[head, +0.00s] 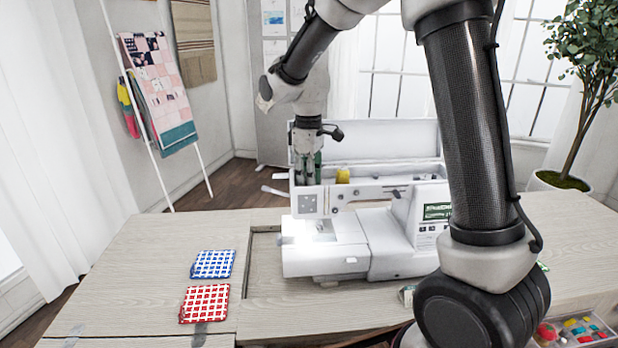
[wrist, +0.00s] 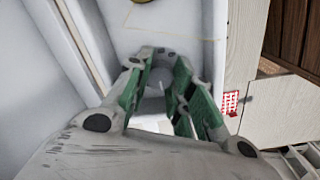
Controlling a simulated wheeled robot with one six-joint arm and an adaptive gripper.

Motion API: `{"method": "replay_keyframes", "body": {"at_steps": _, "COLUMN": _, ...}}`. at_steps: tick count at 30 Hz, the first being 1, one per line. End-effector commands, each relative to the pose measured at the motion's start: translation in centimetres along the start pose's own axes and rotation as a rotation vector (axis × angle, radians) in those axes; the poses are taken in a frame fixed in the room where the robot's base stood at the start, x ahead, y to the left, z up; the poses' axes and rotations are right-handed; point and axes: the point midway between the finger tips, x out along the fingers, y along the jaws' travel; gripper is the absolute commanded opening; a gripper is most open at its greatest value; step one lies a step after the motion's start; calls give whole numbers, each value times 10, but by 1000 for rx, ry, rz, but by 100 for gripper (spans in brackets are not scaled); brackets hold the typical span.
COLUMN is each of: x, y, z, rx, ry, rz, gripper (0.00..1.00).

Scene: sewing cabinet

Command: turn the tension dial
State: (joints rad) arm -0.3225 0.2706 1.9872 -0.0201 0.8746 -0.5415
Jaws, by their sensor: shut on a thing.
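The white sewing machine (head: 385,240) stands in the wooden cabinet with its top lid (head: 390,140) raised. My gripper (head: 308,182) points down into the open top at the machine's left end. In the wrist view my gripper's green-padded fingers (wrist: 163,62) are shut on a small pale round part, which looks like the tension dial (wrist: 154,85). The fingers cover much of it, and no markings on it can be read. In the head view the dial is hidden behind my gripper.
A yellow thread spool (head: 343,175) stands just right of my gripper. Blue (head: 213,264) and red (head: 205,303) checked cloth squares lie on the cabinet top (head: 150,250) at left. A tray of colourful notions (head: 575,330) is at lower right. The cabinet's left side is mostly clear.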

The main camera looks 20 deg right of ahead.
Motion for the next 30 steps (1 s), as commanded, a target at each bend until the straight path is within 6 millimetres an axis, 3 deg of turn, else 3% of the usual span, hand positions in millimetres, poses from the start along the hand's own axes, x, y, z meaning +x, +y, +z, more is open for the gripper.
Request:
{"method": "replay_keyframes", "body": {"at_steps": 14, "x": -1, "y": 1, "z": -1, "rx": 14, "ry": 2, "rz": 2, "gripper": 0}}
{"method": "replay_keyframes", "body": {"at_steps": 15, "x": -1, "y": 1, "z": -1, "rx": 14, "ry": 2, "rz": 2, "gripper": 28}}
{"method": "replay_keyframes", "body": {"at_steps": 16, "x": -1, "y": 1, "z": -1, "rx": 14, "ry": 2, "rz": 2, "gripper": 33}}
{"method": "replay_keyframes", "body": {"at_steps": 26, "x": -2, "y": 0, "z": 0, "rx": 14, "ry": 1, "rz": 1, "gripper": 33}}
{"method": "replay_keyframes", "body": {"at_steps": 30, "x": -15, "y": 0, "z": -1, "rx": 14, "ry": 3, "rz": 2, "gripper": 33}}
